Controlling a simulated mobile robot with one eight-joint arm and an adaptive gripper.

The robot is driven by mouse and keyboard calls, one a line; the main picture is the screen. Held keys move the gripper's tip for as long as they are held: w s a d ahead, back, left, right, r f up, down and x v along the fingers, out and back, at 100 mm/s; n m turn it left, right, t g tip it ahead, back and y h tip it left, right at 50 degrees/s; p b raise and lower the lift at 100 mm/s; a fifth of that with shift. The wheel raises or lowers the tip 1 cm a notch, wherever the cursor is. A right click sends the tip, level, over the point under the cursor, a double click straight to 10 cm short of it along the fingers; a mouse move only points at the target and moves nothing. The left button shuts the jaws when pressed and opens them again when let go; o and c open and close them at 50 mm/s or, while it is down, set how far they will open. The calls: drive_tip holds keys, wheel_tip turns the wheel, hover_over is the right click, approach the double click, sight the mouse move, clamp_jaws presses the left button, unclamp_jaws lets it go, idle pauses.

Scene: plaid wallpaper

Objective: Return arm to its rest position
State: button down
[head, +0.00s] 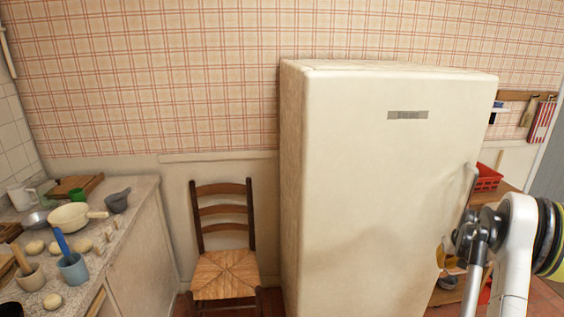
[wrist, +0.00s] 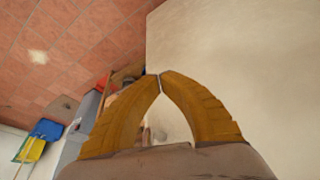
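My arm (head: 515,250) is at the right edge of the head view, in front of the right side of the cream fridge (head: 375,180). In the wrist view, the two yellow fingers of my gripper (wrist: 160,76) meet at their tips. Nothing shows held between them; the gap behind the tips is empty. The fridge's pale surface (wrist: 240,60) fills the right of the wrist view, close to the fingers. In the head view my gripper is mostly hidden behind the arm and the fridge edge.
The fridge handle (head: 471,185) is close to my arm. A red basket (head: 487,178) stands on a wooden shelf behind. A chair (head: 225,240) stands left of the fridge, by a counter (head: 140,205) with bowls. Tiled floor (wrist: 60,50) shows in the wrist view.

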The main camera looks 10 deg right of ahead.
drive_tip(key=s+a+r+n+t, duration=0.1)
drive_tip(key=a+r, duration=1)
drive_tip(key=a, duration=0.4)
drive_tip(key=s+a+r+n, duration=0.1)
drive_tip(key=a+r, duration=1)
drive_tip(key=a, duration=0.3)
drive_tip(key=s+a+r+n+t+y, duration=0.1)
drive_tip(key=s+a+r, duration=0.1)
drive_tip(key=s+a, duration=0.3)
drive_tip(key=s+a+r+n, duration=0.1)
drive_tip(key=s+a+r, duration=0.15)
drive_tip(key=a, duration=0.55)
drive_tip(key=s+a+f+n+t+y, duration=0.1)
drive_tip(key=s+a+f, duration=0.3)
drive_tip(key=s+a, duration=0.5)
drive_tip(key=s, duration=0.4)
drive_tip(key=shift+s+a+f, duration=0.15)
drive_tip(key=shift+a, duration=0.2)
